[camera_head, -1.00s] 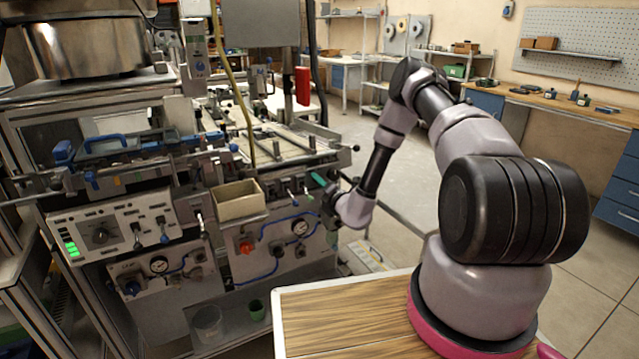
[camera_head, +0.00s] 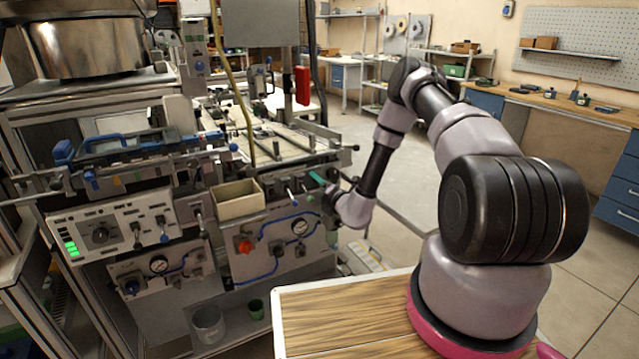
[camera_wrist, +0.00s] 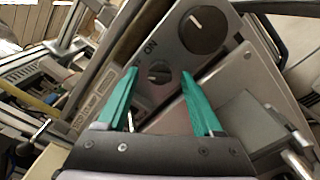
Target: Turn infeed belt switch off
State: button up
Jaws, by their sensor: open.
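My gripper (camera_wrist: 159,78) is open and empty, its two green fingers spread. A thin metal lever (camera_wrist: 130,121) shows near the left finger. A larger black knob (camera_wrist: 204,30) sits beyond the right fingertip. Which control is the infeed belt switch is not readable there.
A control box (camera_head: 85,215) with green lights, a knob and levers is on the machine's left front. A beige bin (camera_head: 238,200) and a lower panel with a red knob (camera_head: 245,246) and gauge stand left of my gripper. Open floor lies behind my arm.

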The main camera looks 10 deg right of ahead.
jog(key=shift+s, duration=0.1)
jog(key=v, duration=1)
jog(key=shift+s, duration=0.35)
jog(key=shift+d, duration=0.1)
